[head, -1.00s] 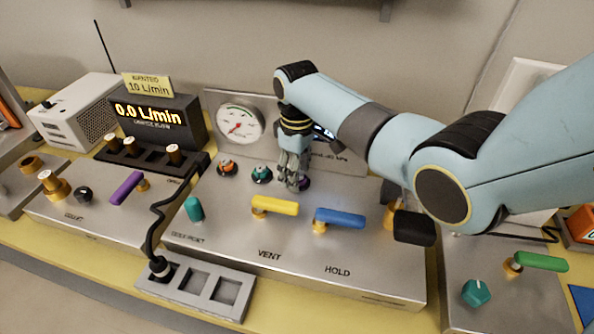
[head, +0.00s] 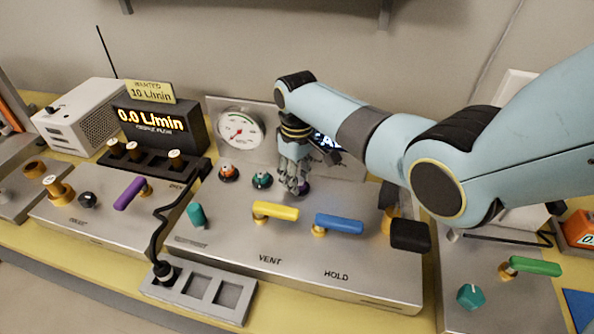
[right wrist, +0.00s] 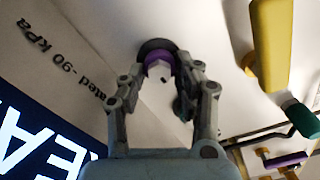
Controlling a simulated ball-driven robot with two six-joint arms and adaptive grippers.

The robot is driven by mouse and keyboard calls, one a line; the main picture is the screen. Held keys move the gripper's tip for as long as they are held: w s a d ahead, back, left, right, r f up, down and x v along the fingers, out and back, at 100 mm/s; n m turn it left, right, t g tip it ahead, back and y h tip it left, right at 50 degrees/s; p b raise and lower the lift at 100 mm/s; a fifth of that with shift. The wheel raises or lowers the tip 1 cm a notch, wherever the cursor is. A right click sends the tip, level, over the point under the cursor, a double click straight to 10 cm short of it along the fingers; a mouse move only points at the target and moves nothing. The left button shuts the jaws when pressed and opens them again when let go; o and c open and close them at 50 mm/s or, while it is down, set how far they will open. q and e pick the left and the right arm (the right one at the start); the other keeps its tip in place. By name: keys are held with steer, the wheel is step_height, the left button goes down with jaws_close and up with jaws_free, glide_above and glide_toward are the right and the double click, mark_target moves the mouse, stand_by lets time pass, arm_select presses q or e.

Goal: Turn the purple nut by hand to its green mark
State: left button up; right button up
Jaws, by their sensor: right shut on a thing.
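The purple nut (right wrist: 157,59) is a small ring around a pale stem, on a dark round base on the steel panel. In the right wrist view it sits between the fingertips of my right gripper (right wrist: 158,75), which is shut on it. In the head view the right gripper (head: 296,188) points down at the panel, and only a sliver of the purple nut (head: 304,188) shows beside its fingers. I cannot make out the green mark on the nut in either view. My left gripper is not in view.
An orange nut (head: 228,171) and a teal nut (head: 262,180) stand left of my gripper. The yellow lever (head: 275,211) and blue lever (head: 339,223) lie in front. Behind stands a dial gauge (head: 240,130). A display reads 0.0 L/min (head: 152,119).

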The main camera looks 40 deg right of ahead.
steer(key=shift+m, duration=0.3)
jaws_close()
steer(key=o, duration=1.1)
jaws_free()
step_height(320, 180, up, 12)
